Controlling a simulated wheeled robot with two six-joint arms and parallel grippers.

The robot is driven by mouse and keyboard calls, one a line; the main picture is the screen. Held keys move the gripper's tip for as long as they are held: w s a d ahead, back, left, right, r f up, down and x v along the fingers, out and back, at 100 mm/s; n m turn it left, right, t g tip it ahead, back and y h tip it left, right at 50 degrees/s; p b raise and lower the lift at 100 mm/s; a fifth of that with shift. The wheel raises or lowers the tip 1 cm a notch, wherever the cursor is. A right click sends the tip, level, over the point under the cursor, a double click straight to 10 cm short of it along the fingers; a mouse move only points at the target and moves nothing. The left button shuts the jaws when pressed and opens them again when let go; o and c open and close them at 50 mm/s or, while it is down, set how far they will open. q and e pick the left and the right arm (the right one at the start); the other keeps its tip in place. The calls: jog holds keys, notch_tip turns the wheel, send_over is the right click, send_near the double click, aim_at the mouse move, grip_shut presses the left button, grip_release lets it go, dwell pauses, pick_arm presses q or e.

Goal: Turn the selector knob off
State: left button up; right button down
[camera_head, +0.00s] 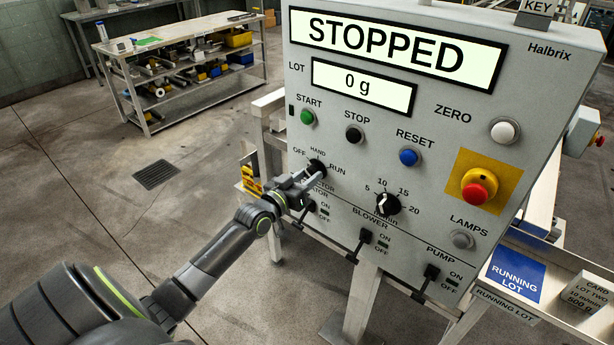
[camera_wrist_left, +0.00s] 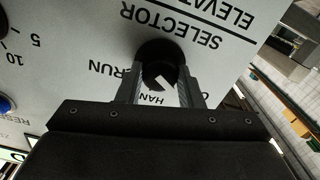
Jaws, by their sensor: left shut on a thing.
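The black selector knob (camera_head: 317,167) is on the grey panel, among the labels OFF, HAND and RUN. My left gripper (camera_head: 312,178) reaches it from the lower left and is shut on it. In the left wrist view, upside down, the knob (camera_wrist_left: 160,62) sits between my two fingers (camera_wrist_left: 157,88). A white mark shows on the knob's lower, HAND-facing side there. The exact setting is hard to tell because the fingers cover part of the knob and labels. My right gripper is not in view.
The panel display (camera_head: 395,42) reads STOPPED and the lot display (camera_head: 362,86) reads 0 g. A green START button (camera_head: 307,117) and a black STOP button (camera_head: 354,134) are above the knob.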

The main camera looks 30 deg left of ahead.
pick_arm(q)
jog(key=shift+n, duration=0.3)
jog(key=o, duration=1)
jog(key=shift+c, duration=0.2)
jog(key=s+a+p, duration=0.1)
jog(key=s+p, duration=0.3)
jog(key=s, duration=1.3)
jog(key=shift+s+a, duration=0.2)
jog(key=shift+f, duration=0.1)
